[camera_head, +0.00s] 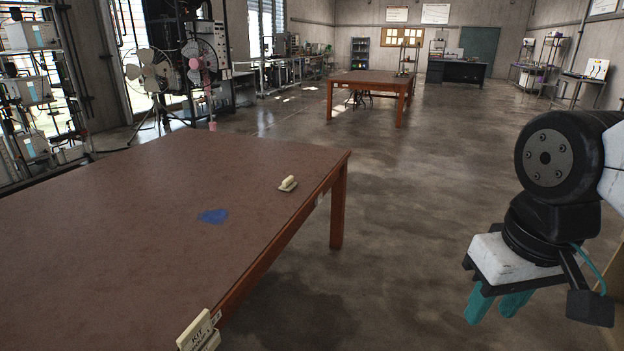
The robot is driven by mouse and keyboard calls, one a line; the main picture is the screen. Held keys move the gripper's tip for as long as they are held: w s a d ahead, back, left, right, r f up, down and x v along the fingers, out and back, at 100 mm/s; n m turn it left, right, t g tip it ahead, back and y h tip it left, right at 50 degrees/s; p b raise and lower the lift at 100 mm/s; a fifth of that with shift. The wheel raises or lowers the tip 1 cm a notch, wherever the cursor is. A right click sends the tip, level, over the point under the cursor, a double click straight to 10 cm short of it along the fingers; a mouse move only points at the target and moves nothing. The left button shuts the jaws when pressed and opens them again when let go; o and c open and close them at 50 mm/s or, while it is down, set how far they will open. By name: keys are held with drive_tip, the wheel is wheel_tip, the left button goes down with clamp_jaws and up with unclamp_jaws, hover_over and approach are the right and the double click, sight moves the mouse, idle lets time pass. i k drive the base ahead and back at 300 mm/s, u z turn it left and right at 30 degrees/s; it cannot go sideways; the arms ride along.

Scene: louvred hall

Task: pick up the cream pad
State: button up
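The cream pad (287,187) is a small flat piece with a raised rounded grip on top. It lies on the brown table (120,215) near its right edge, close to the far right corner. My gripper (488,316) hangs at the lower right of the view, over the floor and well clear of the table. Its two teal fingers point down and are apart, with nothing visible between them.
A flat blue patch (213,216) lies on the table left of the pad. Open floor (400,200) lies right of the table. A second table (372,78) and a fan (148,70) stand farther back.

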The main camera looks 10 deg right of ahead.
sight(287, 185)
drive_tip(key=z, duration=0.7)
drive_tip(key=i, duration=2.7)
drive_tip(key=u, duration=1.1)
drive_tip(key=i, duration=0.65)
drive_tip(key=u, duration=0.45)
